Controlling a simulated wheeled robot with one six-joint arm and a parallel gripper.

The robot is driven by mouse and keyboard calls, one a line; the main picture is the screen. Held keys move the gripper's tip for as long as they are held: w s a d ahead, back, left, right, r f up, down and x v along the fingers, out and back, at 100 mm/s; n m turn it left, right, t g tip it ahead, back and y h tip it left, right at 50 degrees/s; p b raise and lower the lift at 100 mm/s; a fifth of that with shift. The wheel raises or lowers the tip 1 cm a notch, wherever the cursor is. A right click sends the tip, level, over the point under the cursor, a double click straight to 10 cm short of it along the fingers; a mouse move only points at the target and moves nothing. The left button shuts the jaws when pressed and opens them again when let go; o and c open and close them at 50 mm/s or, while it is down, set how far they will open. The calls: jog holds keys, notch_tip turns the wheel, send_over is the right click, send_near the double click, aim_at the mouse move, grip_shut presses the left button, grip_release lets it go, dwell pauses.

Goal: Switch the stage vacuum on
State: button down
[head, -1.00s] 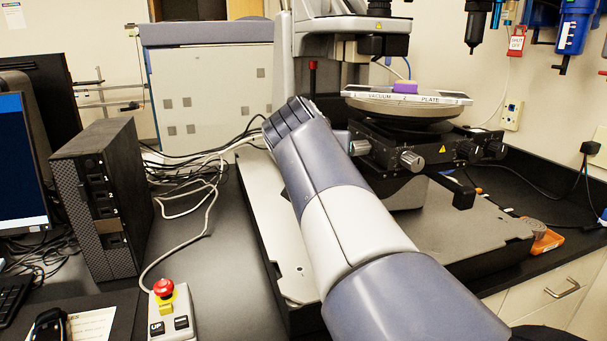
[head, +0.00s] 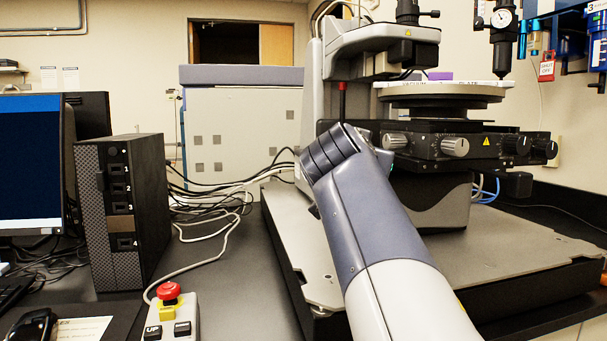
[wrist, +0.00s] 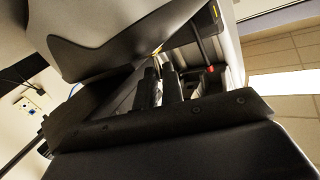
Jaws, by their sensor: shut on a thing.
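My gripper (wrist: 160,88) shows in the wrist view as two dark fingers close together. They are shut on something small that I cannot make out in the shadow. In the head view my wrist hides the gripper, which is beside the left side of the profiler's stage. The profiler (head: 338,75) carries a round stage plate (head: 440,96) with lettering on its rim, part of it reading "VACUUM". A red-tipped lever (head: 343,88) stands upright behind my wrist; its red end also shows in the wrist view (wrist: 210,68). I cannot identify a vacuum switch or its position.
Silver knobs (head: 455,146) line the stage's front, close to my wrist. The grey base plate (head: 500,262) is mostly clear. A control box with a red stop button (head: 169,292) and a black computer tower (head: 122,215) stand left. Cables (head: 215,205) lie behind.

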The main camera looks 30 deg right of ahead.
jog(key=shift+b, duration=0.3)
dwell(0.4)
jog(key=c, duration=1.5)
grip_release()
jog(key=shift+c, duration=0.2)
jog(key=shift+r+p, duration=0.1)
jog(key=shift+p, duration=0.35)
jog(key=shift+r+p, duration=0.25)
jog(key=shift+p, duration=0.75)
jog(key=shift+w+g+y+p, duration=0.1)
jog(key=shift+g+y+p, duration=0.2)
jog(key=shift+p, duration=0.7)
jog(key=n+g+p, duration=0.1)
jog(key=p, duration=0.4)
jog(key=w+g+y+p, duration=0.1)
jog(key=p, duration=0.5)
jog(key=shift+d+r+n+g+y, duration=0.15)
jog(key=shift+r+n+g+y, duration=0.15)
jog(key=shift+n, duration=0.1)
jog(key=n+g+y+p, duration=0.1)
jog(key=g+p, duration=0.1)
jog(key=p, duration=0.6)
jog(key=w+g+y+p, duration=0.1)
jog(key=g+p, duration=0.1)
jog(key=p, duration=0.6)
jog(key=shift+w+d+r+n, duration=0.1)
jog(key=shift+w+d+n, duration=0.1)
jog(key=shift+n, duration=0.2)
